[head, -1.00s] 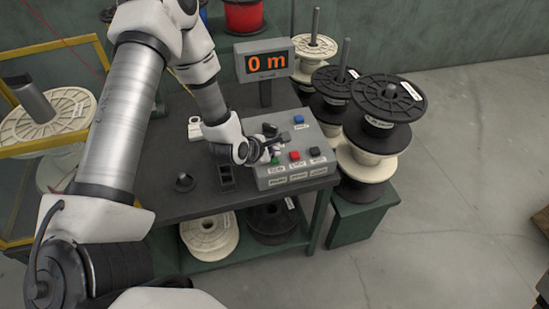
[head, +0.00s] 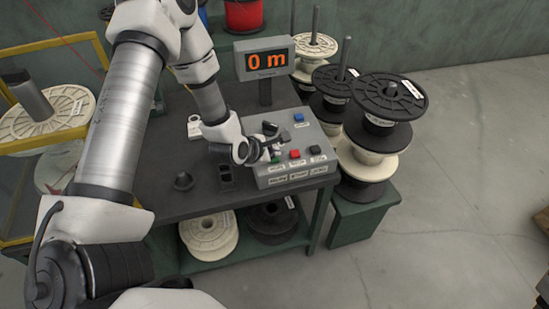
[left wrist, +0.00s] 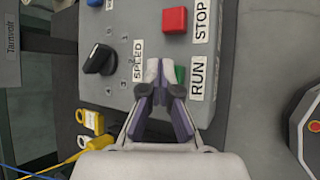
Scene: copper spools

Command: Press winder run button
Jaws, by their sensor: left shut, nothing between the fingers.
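The grey winder control box (head: 316,140) stands on the dark bench, with a display above it reading 0 m. The green run button (left wrist: 180,74) shows in the left wrist view beside the label RUN, partly hidden by my fingers. In the head view only a little green of it shows by the gripper. My left gripper (left wrist: 165,68) is shut and empty, its fingertips over the box right beside the green button. Whether they touch it cannot be told. It also shows in the head view (head: 272,150). My right gripper is not in view.
The red stop button (left wrist: 175,20) and a black speed knob (left wrist: 98,60) sit close to the fingers. A blue button (head: 298,117) and a black button (head: 315,149) are also on the box. Stacked spools (head: 386,98) stand right of the bench.

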